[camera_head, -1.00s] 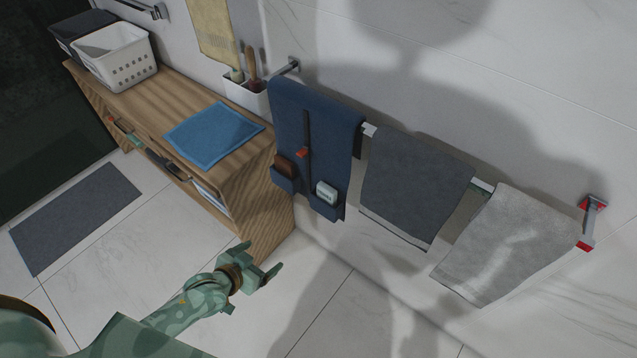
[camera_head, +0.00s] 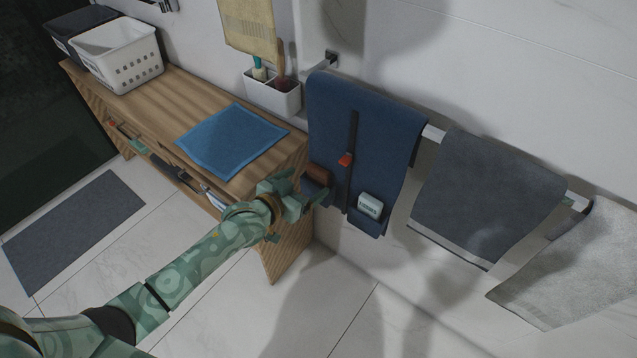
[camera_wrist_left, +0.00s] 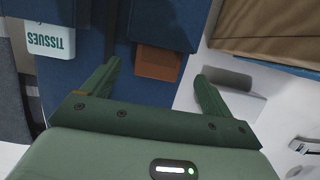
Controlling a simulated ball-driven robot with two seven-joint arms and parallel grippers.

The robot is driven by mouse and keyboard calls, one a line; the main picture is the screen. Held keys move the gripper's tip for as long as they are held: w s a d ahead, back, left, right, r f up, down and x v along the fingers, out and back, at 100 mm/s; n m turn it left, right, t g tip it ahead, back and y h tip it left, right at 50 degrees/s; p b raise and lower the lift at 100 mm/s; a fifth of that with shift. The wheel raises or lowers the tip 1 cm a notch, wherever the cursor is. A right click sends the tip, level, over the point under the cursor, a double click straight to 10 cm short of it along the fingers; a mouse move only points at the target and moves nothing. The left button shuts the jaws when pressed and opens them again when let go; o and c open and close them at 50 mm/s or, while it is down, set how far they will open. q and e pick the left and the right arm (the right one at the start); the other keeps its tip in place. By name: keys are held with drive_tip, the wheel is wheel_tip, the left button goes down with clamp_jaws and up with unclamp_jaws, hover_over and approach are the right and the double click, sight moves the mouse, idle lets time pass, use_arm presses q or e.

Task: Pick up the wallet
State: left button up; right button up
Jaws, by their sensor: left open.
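The wallet (camera_head: 319,174) is brown and sits in the left pocket of a navy hanging towel (camera_head: 362,120), its top edge standing out of the pocket. It also shows in the left wrist view (camera_wrist_left: 158,63) as a brown block sticking out of a dark blue pocket. My left gripper (camera_head: 308,189) is open and empty, right by that pocket. In the left wrist view its two green fingers (camera_wrist_left: 158,72) lie on either side of the wallet, with gaps on both sides. Whether they touch anything is unclear. My right gripper is not in view.
A tissue pack (camera_head: 370,206) fills the pocket to the right. Grey towels (camera_head: 487,198) hang further right. A wooden cabinet (camera_head: 155,107) with a blue cloth (camera_head: 232,140) stands close on the left.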

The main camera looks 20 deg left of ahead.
sight(316, 176)
use_arm(q)
drive_tip(key=b+x, duration=0.1)
drive_tip(key=x, duration=0.2)
drive_tip(key=shift+w+d+f, duration=0.15)
drive_tip(key=shift+w+f, duration=0.1)
drive_tip(key=shift+r, duration=0.2)
drive_tip(key=c, duration=1.1)
